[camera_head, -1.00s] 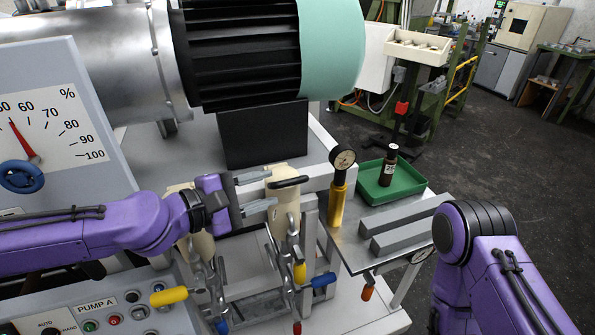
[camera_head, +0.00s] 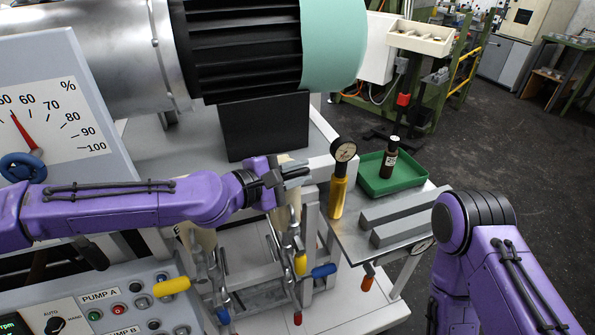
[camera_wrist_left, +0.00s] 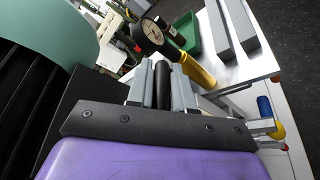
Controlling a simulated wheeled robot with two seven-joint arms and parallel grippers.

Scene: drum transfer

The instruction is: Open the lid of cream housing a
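Two cream housings stand on the grey frame by the big motor. The right housing (camera_head: 281,217) is mostly hidden behind my left gripper; the left housing (camera_head: 203,240) is partly hidden by my left arm. I cannot read which one is a. My left gripper (camera_head: 296,173) is at the top of the right housing. In the left wrist view, a black bar-shaped handle (camera_wrist_left: 162,84) lies between its two grey fingers, close against both, and the gripper (camera_wrist_left: 162,88) looks shut on it. The lid looks down, though it is mostly covered. My right gripper is out of view.
A brass-coloured gauge (camera_head: 339,180) stands just right of the left gripper. Beyond it are a green tray (camera_head: 408,178) with a dark bottle (camera_head: 389,158) and grey bars (camera_head: 405,220). Clamps with coloured handles crowd the space below. The motor (camera_head: 245,45) hangs above and behind.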

